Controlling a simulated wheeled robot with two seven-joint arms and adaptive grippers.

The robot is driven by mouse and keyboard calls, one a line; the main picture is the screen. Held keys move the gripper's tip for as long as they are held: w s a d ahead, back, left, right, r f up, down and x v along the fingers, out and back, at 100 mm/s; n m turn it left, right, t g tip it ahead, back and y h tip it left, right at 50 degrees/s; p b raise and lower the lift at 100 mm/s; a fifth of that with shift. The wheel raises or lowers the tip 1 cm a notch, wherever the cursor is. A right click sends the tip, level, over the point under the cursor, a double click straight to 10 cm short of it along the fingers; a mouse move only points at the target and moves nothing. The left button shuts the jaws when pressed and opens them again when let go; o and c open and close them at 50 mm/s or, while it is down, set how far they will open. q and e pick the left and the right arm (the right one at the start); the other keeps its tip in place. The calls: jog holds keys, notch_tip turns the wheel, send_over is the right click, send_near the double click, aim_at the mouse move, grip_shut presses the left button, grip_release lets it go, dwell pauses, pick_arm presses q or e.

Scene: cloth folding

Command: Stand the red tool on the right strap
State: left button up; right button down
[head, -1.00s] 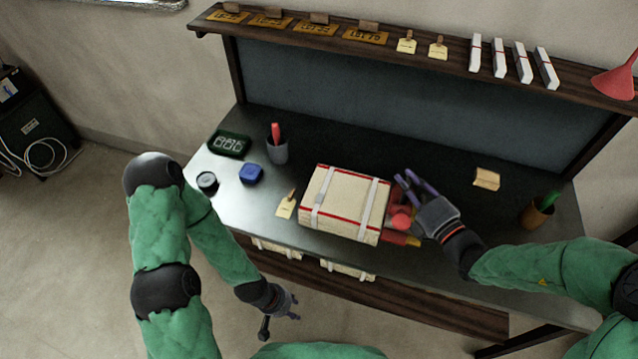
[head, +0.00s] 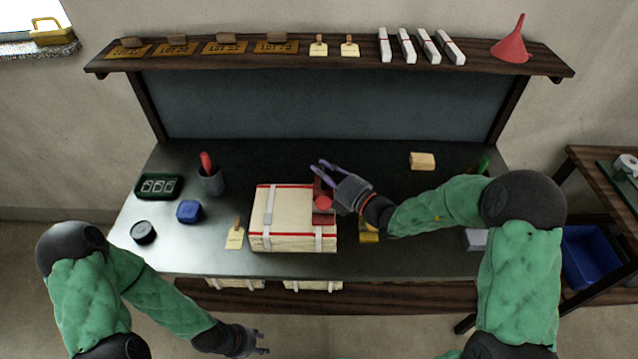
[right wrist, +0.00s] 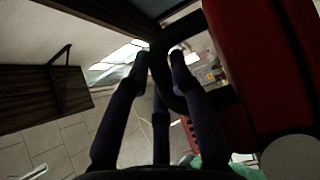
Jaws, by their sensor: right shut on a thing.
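A cream box (head: 285,195) with red edge bands lies on the bench. It has a left strap (head: 268,205) and a right strap (head: 318,240), both pale. My right gripper (head: 328,172) is shut on the red tool (head: 322,204) over the box's right part. The tool covers much of the right strap; I cannot tell whether it touches it. In the right wrist view, the fingers (right wrist: 160,75) close around a dark handle beside the tool's red body (right wrist: 245,65). My left gripper (head: 262,342) is open and empty, low in front of the bench.
Left of the box are a tag (head: 235,236), a blue item (head: 189,211), a dark round tin (head: 143,232), a green display (head: 159,187) and a cup (head: 211,181). A yellow item (head: 369,234) lies right of the box. A tan block (head: 422,161) sits further back.

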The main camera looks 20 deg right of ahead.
aim_at(319, 178)
jog(key=shift+w+a+f+b, duration=0.2)
jog(key=shift+w+f+b, duration=0.2)
jog(key=shift+w+f, duration=0.7)
jog(key=f, duration=0.1)
jog(key=f+b, duration=0.1)
jog(key=f, duration=0.1)
jog(key=shift+w+f, duration=0.25)
jog(key=shift+f, duration=0.05)
jog(key=c, duration=1.5)
grip_release()
jog(key=shift+s+f, duration=0.1)
jog(key=shift+f, duration=0.15)
jog(key=o, duration=0.4)
jog(key=shift+r, duration=0.1)
